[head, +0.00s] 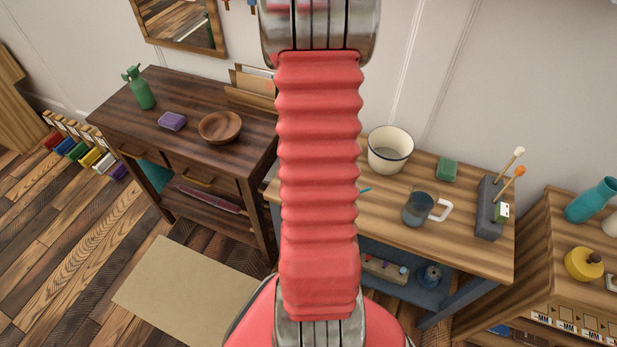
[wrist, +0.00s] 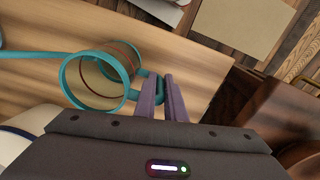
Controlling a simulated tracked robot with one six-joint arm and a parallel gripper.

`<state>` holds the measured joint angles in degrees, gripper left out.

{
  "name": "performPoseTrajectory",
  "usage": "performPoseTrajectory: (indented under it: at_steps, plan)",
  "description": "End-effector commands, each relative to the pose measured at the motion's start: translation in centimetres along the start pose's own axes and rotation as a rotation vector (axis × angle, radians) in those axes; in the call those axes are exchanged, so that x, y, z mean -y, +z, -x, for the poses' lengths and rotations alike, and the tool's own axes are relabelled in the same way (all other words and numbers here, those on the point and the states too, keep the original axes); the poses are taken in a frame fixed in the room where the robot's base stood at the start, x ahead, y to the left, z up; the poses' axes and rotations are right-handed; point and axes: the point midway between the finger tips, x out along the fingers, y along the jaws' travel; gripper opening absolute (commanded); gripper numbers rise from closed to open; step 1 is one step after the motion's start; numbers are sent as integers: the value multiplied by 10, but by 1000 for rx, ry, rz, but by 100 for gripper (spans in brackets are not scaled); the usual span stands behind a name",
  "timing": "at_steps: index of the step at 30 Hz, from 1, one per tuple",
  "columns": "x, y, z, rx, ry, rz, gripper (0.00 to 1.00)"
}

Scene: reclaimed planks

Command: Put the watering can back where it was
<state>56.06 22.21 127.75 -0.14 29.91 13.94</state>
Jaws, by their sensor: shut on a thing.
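The watering can (wrist: 112,71) has a teal rim and a teal spout and shows over light wood in the wrist view. My gripper (wrist: 163,84) has its purple fingers closed on the teal handle at the can's right side. I cannot tell whether the can rests on the wood or hangs just above it. In the head view my red arm hides the gripper and nearly all of the can; a small teal tip, likely the spout (head: 364,189), shows at the arm's right edge.
The light wooden bench (head: 455,226) holds an enamel pot (head: 390,150), a glass mug (head: 420,208), a green block (head: 447,169) and a grey holder (head: 489,208). A dark console (head: 200,90) at left carries a wooden bowl (head: 220,127), a purple sponge (head: 172,121) and a green spray bottle (head: 139,88).

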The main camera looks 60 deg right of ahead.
Motion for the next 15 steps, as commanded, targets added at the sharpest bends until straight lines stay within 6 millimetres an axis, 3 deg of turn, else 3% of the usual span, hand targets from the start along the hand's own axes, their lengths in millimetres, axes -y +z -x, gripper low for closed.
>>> performPoseTrajectory:
  at_steps: [11, 12, 15]
  plan:
    - [0, 0, -3, 0, 0, 0, 0]
    - [0, 0, -4, 0, 0, 0, 10]
    - [0, 0, -3, 0, 0, -1, 18]
